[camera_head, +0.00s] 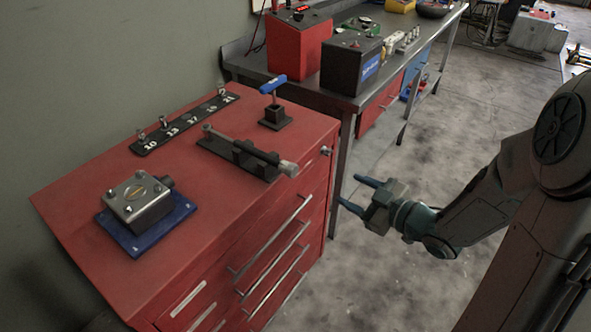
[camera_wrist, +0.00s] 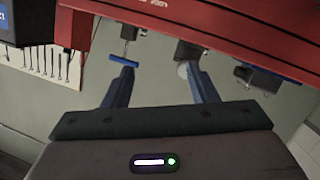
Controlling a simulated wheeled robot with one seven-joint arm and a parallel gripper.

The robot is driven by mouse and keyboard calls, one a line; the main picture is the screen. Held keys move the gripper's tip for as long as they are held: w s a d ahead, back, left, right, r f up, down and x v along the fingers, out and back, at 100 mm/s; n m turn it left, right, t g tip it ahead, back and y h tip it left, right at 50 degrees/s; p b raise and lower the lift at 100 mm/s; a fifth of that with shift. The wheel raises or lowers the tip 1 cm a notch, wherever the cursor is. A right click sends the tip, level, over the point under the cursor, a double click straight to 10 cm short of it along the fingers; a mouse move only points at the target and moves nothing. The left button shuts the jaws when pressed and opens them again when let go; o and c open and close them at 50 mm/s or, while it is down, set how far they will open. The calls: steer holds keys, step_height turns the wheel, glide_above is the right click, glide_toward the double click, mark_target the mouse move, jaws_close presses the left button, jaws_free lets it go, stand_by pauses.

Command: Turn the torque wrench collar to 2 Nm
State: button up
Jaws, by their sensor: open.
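The torque wrench (camera_head: 238,150) lies in a dark holder (camera_head: 262,172) on top of the red tool cabinet. Its silver collar end (camera_head: 289,169) points to the cabinet's front right edge. My gripper (camera_head: 355,192) is open and empty, in the air to the right of the collar and apart from it. In the wrist view the scene appears upside down. The two fingers of my gripper (camera_wrist: 159,72) are spread there, and a dark holder (camera_wrist: 191,51) with a pale round end (camera_wrist: 183,70) shows beyond the right finger. The collar's scale is too small to read.
The red cabinet (camera_head: 85,195) also holds a blue T-handle tool (camera_head: 272,85) in a black stand, a numbered socket rail (camera_head: 185,121) and a metal box (camera_head: 138,198) on a blue plate. A workbench (camera_head: 345,100) stands behind. Open floor lies right of the cabinet.

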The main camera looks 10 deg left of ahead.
mark_target(295, 172)
steer(key=a+y, duration=0.1)
steer(key=a, duration=0.4)
steer(key=w+a+r+n+g+y+p, duration=0.1)
steer(key=a, duration=0.3)
steer(key=w+a+y+p, duration=0.1)
steer(key=a, duration=0.4)
steer(key=shift+a+r+g+y, duration=0.15)
steer(key=shift+a+g+y, duration=0.15)
steer(key=shift+g, duration=0.1)
steer(key=c, duration=1)
